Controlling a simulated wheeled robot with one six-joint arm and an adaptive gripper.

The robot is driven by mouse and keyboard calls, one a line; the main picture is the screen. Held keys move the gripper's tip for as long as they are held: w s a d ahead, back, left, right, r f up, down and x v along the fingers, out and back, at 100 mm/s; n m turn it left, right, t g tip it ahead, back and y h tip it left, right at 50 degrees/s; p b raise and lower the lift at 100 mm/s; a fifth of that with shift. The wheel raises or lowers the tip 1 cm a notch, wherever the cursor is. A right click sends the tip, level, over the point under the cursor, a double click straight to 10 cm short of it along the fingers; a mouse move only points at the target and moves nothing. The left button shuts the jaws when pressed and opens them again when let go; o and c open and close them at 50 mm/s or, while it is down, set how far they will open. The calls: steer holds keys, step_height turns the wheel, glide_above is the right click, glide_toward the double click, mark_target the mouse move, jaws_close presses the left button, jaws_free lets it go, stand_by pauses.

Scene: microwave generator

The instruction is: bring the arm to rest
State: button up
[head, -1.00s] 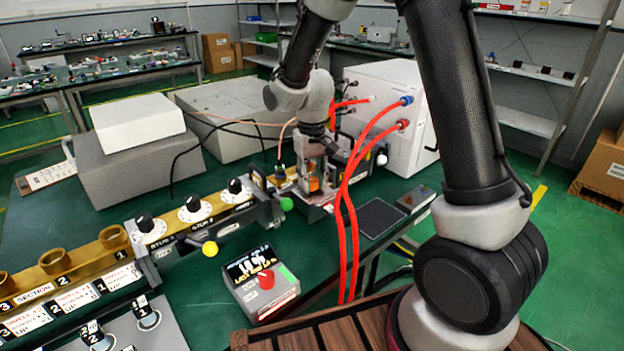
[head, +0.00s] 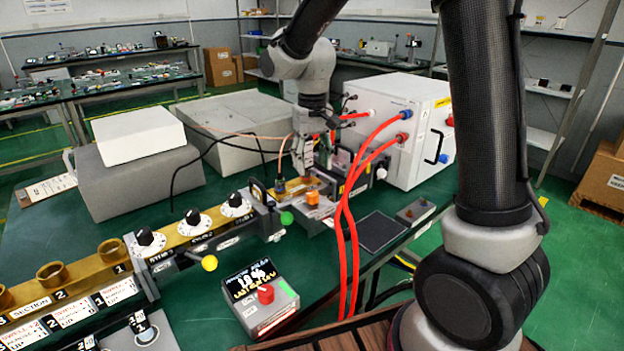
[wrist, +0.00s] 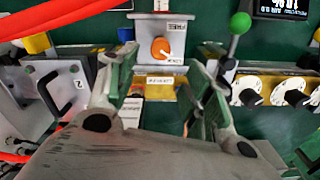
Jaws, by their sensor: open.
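My arm reaches over the green bench in the head view, bent downward. My gripper (head: 305,165) points down just behind the orange knob (head: 312,198) and looks clear of it. The orange knob (wrist: 161,47) shows beyond the fingertips on a pale labelled plate (wrist: 176,28). The exact height of the fingertips above the bench parts cannot be told.
Red hoses (head: 350,220) run close to the gripper's right, from the white cabinet (head: 405,110). A brass waveguide with black knobs (head: 195,217) and a green ball handle (head: 286,218) lie to the left. A meter box (head: 262,300) stands in front. Grey blocks (head: 235,130) stand behind.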

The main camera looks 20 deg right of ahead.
step_height(320, 180, up, 2)
steer(key=shift+r, duration=0.2)
steer(key=s+d+r+t, duration=0.1)
steer(key=s+d+r, duration=0.2)
steer(key=s+d, duration=0.2)
steer(key=s+d+r+m+t, duration=0.1)
steer(key=s+d, duration=0.4)
steer(key=s, duration=0.6)
steer(key=s+d+r+t, duration=0.2)
steer(key=s+d+r, duration=0.2)
steer(key=s, duration=0.4)
steer(key=shift+s+d+r, duration=0.3)
steer(key=shift+s+d, duration=0.05)
steer(key=shift+d, duration=0.2)
